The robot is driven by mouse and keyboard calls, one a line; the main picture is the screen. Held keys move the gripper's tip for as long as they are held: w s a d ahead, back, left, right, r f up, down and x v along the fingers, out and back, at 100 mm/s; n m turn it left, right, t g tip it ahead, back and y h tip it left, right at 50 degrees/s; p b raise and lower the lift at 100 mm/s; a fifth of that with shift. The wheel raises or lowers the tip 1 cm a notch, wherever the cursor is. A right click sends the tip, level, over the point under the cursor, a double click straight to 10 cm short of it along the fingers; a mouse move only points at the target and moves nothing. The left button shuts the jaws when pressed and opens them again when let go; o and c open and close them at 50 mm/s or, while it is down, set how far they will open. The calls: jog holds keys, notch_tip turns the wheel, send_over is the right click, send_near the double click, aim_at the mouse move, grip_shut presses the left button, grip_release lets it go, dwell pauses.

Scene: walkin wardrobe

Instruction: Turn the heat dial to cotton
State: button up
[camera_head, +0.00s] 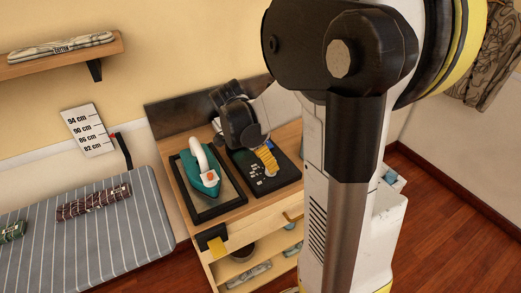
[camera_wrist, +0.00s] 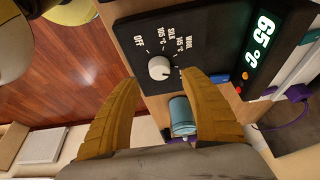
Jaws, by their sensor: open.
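The heat dial (camera_wrist: 159,68) is a round white knob on a black control panel (camera_wrist: 195,30) in the wrist view. Labels OFF, SILK 105 °C and WOOL 145 °C ring it; no cotton label is readable, and the right finger covers part of the panel. The dial's exact pointing is too small to tell. A green display (camera_wrist: 258,42) reads 65 °C. My gripper (camera_wrist: 159,80) is open, with its yellow fingertips apart to the left and right of the dial. In the head view my gripper (camera_head: 268,158) is over the panel (camera_head: 266,185) and hides the dial.
A teal iron (camera_head: 210,184) stands on a black-rimmed tray (camera_head: 206,214) left of the panel, on a wooden cabinet (camera_head: 236,214). A striped ironing board (camera_head: 110,235) is at the left. A teal cylinder (camera_wrist: 182,114) lies beyond the panel's edge in the wrist view.

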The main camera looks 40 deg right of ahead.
jog(key=v, duration=0.7)
jog(key=shift+a, duration=0.1)
